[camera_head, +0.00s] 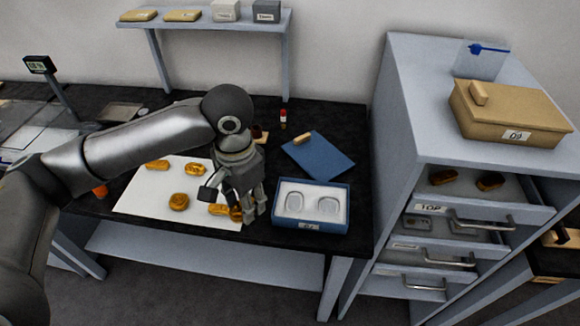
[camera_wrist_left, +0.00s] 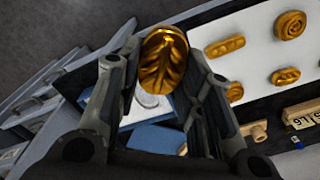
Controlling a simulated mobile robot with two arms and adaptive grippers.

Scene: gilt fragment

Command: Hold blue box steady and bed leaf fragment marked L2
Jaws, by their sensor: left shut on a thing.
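My left gripper (camera_head: 243,216) is shut on a gold oval leaf fragment (camera_wrist_left: 163,58), at the right edge of the white sheet, just left of the blue box. Raised leaf veins show on the fragment in the left wrist view; no L2 mark is readable. The open blue box (camera_head: 310,225) stands near the table's front edge. Its pale insert has two rounded recesses, both empty, and its front label is too small to read. In the left wrist view the box is partly hidden behind the fragment and fingers. My right gripper is not in view.
Several gold fragments (camera_head: 179,202) lie on the white sheet (camera_head: 140,197). A blue lid (camera_head: 325,160) with a wooden knob lies behind the box. A red-capped vial (camera_head: 283,119) stands at the back. A grey drawer cabinet (camera_head: 385,150) with its top drawer open bounds the right side.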

